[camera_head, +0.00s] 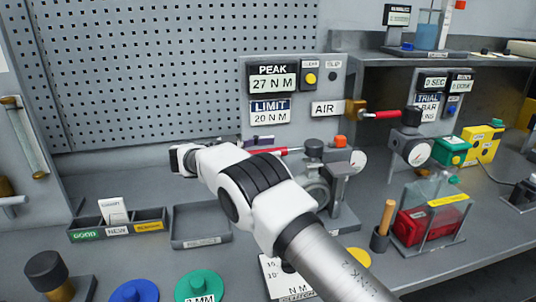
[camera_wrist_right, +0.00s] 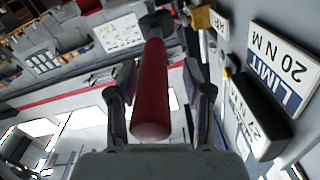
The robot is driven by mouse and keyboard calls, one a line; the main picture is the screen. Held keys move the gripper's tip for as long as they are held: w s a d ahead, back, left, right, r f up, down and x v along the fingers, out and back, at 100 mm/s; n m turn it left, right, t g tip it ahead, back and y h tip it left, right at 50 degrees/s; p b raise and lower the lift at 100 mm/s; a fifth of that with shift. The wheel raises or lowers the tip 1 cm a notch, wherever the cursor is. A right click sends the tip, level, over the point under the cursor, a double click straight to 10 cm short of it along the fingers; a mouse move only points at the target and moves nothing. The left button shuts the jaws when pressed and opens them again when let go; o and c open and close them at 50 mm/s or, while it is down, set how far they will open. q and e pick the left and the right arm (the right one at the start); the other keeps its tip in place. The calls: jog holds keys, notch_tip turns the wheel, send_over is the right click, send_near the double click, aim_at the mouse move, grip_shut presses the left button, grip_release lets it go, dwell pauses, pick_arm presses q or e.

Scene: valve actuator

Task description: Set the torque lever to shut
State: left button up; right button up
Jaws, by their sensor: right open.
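The torque lever (camera_head: 268,151) is a red bar that points left from a dark round cap on the grey valve stand in the head view. In the right wrist view the red lever (camera_wrist_right: 151,95) lies lengthwise between the fingers of my right gripper (camera_wrist_right: 160,78). The fingers are spread, with visible gaps on both sides of the bar. In the head view my right gripper (camera_head: 258,141) is at the lever's left end, partly hidden by my white wrist. My left gripper is not in view.
A panel (camera_head: 272,84) reading PEAK 27 N M and LIMIT 20 N M stands behind the lever. A brass AIR valve with a red handle (camera_head: 385,114) is to the right. A sorting tray (camera_head: 118,228) and an empty tray (camera_head: 200,226) lie left on the bench.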

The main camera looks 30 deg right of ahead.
notch_tip(320, 180, up, 8)
jog(key=shift+d+r, duration=0.1)
jog(key=shift+r, duration=0.1)
dwell(0.3)
